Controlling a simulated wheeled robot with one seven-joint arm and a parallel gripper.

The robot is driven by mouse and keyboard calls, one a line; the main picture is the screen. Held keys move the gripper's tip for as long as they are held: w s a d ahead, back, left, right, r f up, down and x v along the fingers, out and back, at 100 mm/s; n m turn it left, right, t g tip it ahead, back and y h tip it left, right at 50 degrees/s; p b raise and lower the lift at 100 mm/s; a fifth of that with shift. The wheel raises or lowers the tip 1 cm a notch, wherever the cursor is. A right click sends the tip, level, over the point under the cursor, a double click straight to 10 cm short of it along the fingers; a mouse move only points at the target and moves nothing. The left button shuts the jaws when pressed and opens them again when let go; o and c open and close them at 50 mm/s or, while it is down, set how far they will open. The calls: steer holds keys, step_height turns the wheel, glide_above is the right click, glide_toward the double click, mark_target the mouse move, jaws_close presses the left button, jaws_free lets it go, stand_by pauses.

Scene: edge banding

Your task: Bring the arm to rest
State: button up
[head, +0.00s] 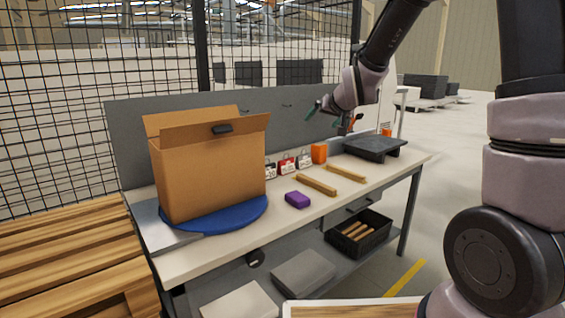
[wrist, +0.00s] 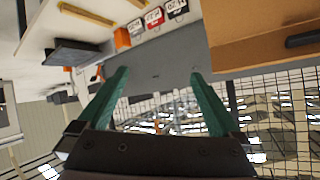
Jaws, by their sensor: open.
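My gripper (head: 315,109) is raised above the workbench, in front of the grey back panel, with its green fingers pointing left. In the wrist view my gripper (wrist: 158,85) shows two green fingers spread wide apart with nothing between them. The arm reaches in from the upper right in the head view. The wrist view is turned over, with the bench at the top and the mesh fence below.
An open cardboard box (head: 208,170) stands on a blue disc (head: 240,215) at the bench's left. A purple block (head: 297,199), wooden strips (head: 317,185), an orange block (head: 319,153) and a black tray (head: 375,146) lie rightward. A black crate (head: 358,235) sits below.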

steer(key=s+d+r+m+g+h, duration=0.1)
steer(key=s+d+r, duration=0.3)
steer(key=s, duration=0.3)
steer(key=s+d+r+m+g, duration=0.1)
steer(key=s+d+r, duration=0.3)
steer(key=s+d, duration=0.15)
steer(key=s+d+r+m+g, duration=0.1)
steer(key=s+d+g, duration=0.1)
steer(key=s, duration=1.6)
steer(key=shift+s+d+m, duration=0.2)
steer(key=shift+d+m, duration=0.1)
steer(key=shift+d, duration=0.15)
